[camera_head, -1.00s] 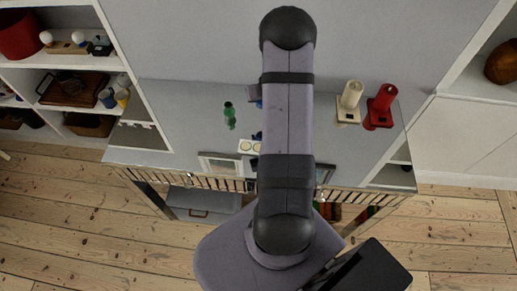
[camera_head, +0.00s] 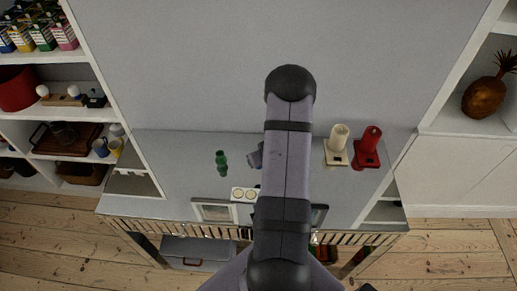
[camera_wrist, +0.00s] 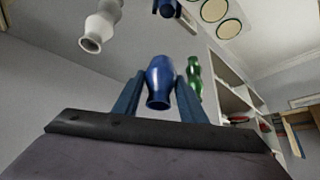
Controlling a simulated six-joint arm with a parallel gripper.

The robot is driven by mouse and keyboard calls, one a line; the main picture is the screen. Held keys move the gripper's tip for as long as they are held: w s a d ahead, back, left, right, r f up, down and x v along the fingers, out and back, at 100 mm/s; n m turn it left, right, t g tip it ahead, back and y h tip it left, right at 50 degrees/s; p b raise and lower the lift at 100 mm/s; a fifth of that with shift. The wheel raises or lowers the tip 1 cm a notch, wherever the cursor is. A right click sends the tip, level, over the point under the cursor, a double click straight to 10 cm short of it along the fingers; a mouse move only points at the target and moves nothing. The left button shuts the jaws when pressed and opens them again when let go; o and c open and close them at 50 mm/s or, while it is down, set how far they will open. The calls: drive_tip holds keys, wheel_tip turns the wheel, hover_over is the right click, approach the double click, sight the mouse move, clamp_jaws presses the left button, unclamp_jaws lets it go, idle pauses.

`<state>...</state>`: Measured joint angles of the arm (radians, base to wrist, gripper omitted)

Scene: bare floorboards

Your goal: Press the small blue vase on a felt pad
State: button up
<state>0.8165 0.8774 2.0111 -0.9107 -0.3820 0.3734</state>
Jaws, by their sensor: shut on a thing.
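The small blue vase (camera_wrist: 158,82) is between the two blue fingers of my gripper (camera_wrist: 157,95) in the wrist view, and the fingers are shut on it. In the head view my arm hides the vase. A pale board with round cream pads (camera_head: 243,194) lies on the grey mantel shelf, left of my arm and partly covered by it. Round pads (camera_wrist: 229,29) also show at the top of the wrist view, apart from the held vase. Another dark blue thing (camera_wrist: 167,8) is cut off at the top edge there.
A green vase (camera_head: 222,163) stands left of my arm on the mantel (camera_head: 170,185). A cream holder (camera_head: 337,147) and a red one (camera_head: 369,150) stand to the right. Picture frames (camera_head: 213,211) lie near the front edge. Bare mantel shows around the green vase.

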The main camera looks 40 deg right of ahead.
drive_tip(key=s+a+n+g+y, duration=0.1)
drive_tip(key=a+n+y, duration=0.4)
drive_tip(key=a+n, duration=0.4)
drive_tip(key=shift+a+n, duration=0.3)
drive_tip(key=shift+a, duration=0.9)
drive_tip(key=shift+r+p, duration=0.2)
drive_tip(key=shift+p, duration=0.25)
drive_tip(key=shift+f+b, duration=1.95)
drive_tip(key=shift+f, duration=1.1)
drive_tip(key=shift+o, duration=1.4)
drive_tip(key=c, duration=0.3)
drive_tip(key=shift+c, duration=0.2)
drive_tip(key=shift+f+b, duration=0.35)
drive_tip(key=shift+f, duration=0.2)
